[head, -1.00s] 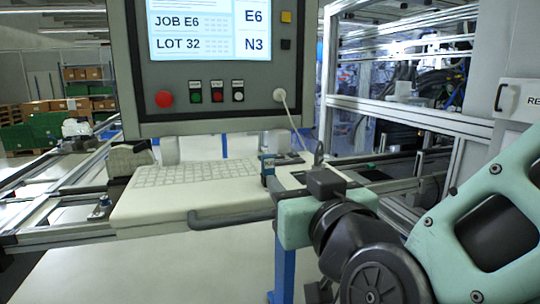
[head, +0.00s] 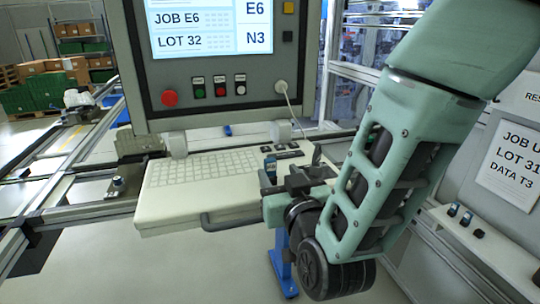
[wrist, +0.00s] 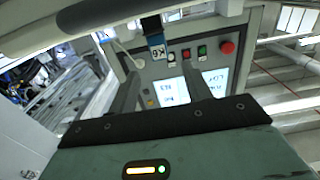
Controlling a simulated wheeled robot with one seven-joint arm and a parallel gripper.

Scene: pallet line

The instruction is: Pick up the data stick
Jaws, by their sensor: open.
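The data stick (head: 270,169) is a small upright blue and dark piece at the right end of the keyboard shelf, below the control panel. In the wrist view, which is upside down, the stick (wrist: 156,42) has a pale label and hangs down from the shelf edge. My gripper (head: 303,168) is beside the shelf's right end, close to the stick on its right. In the wrist view the two dark fingers of my gripper (wrist: 160,72) are apart, with the stick beyond the tips and between their lines. Nothing is held. The stick's foot is unclear.
The white keyboard shelf (head: 160,204) has a front handle (head: 228,222). The control panel (head: 140,80) hangs above, with a cable (head: 292,112) dropping toward the shelf's right end. Several small dark pieces (head: 466,218) sit on a ledge at the right. Conveyor rails run at the left.

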